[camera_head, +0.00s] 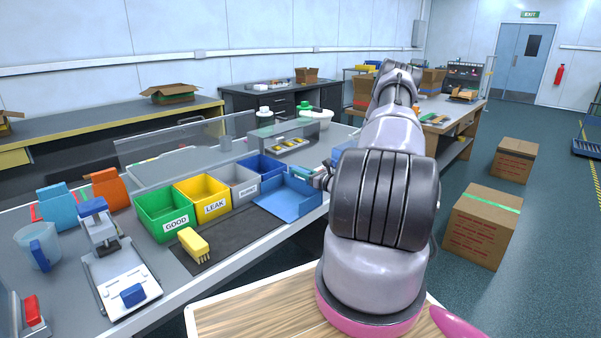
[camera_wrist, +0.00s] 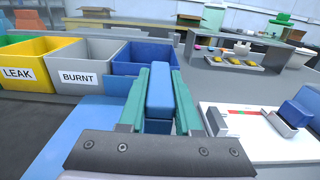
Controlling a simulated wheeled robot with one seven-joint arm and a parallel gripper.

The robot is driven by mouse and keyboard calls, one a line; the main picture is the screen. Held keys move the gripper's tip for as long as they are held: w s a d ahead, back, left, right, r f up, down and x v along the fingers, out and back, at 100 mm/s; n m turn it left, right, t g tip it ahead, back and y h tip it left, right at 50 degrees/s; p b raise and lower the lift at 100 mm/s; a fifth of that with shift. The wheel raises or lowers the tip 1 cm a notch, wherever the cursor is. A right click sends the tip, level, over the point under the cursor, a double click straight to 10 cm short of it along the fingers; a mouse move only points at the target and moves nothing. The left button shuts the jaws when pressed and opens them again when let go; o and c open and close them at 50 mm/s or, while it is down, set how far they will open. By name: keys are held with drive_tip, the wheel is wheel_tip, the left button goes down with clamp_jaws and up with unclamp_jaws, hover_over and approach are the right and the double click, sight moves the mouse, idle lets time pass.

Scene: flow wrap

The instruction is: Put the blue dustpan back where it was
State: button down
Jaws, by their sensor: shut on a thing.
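The blue dustpan (camera_head: 287,203) is a wide flat pan with raised edges, at the right end of the dark mat, in front of the blue bin. I cannot tell whether it rests on the bench or is slightly raised. My gripper (camera_head: 318,176) is at its right back side. In the wrist view, the teal fingers of my gripper (camera_wrist: 158,95) are shut on both sides of its blue handle (camera_wrist: 158,85). Part of the pan (camera_wrist: 65,145) shows there at the left, partly hidden by my gripper.
Green (camera_head: 165,215), yellow (camera_head: 203,195), grey (camera_head: 238,181) and blue (camera_head: 262,166) bins stand in a row behind the dark mat (camera_head: 232,238). A yellow brush (camera_head: 194,244) lies on the mat. A white device with a blue block (camera_wrist: 300,112) stands right of my gripper.

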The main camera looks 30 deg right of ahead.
drive_tip(key=shift+f, duration=0.1)
drive_tip(key=c, duration=0.6)
unclamp_jaws()
